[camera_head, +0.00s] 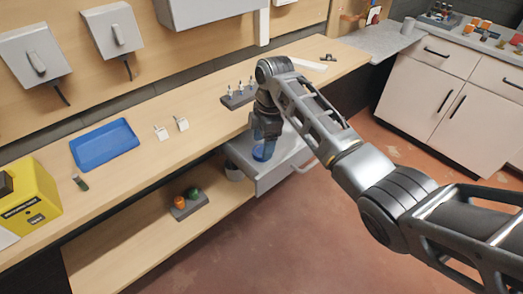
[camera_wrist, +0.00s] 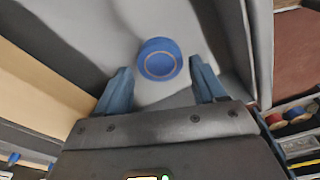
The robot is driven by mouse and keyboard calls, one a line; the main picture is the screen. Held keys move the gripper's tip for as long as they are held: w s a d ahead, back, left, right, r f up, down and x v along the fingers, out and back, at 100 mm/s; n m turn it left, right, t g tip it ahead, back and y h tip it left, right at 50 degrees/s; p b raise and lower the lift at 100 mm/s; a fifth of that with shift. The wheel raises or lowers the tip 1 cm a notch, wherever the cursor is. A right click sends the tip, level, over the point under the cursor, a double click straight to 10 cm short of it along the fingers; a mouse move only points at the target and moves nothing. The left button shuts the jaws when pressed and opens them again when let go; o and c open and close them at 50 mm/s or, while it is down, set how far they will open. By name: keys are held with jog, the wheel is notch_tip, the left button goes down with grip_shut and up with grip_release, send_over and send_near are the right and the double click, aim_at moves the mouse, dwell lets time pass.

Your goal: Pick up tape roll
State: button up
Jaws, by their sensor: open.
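The tape roll is a round blue ring with a greyish blue centre; in the wrist view the tape roll (camera_wrist: 159,59) lies on the pale drawer floor.
The drawer wall (camera_wrist: 236,45) rises close to the right finger. The workbench (camera_head: 205,150) holds a blue tray (camera_head: 104,145), a yellow box (camera_head: 28,200) and a grey rack (camera_head: 238,98). A lower shelf (camera_head: 150,235) carries a block with coloured items. The floor (camera_head: 290,240) is clear.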

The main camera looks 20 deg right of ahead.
jog(key=shift+a+f, duration=0.15)
jog(key=shift+f, duration=1)
jog(key=c, duration=0.8)
jog(key=shift+r, duration=0.1)
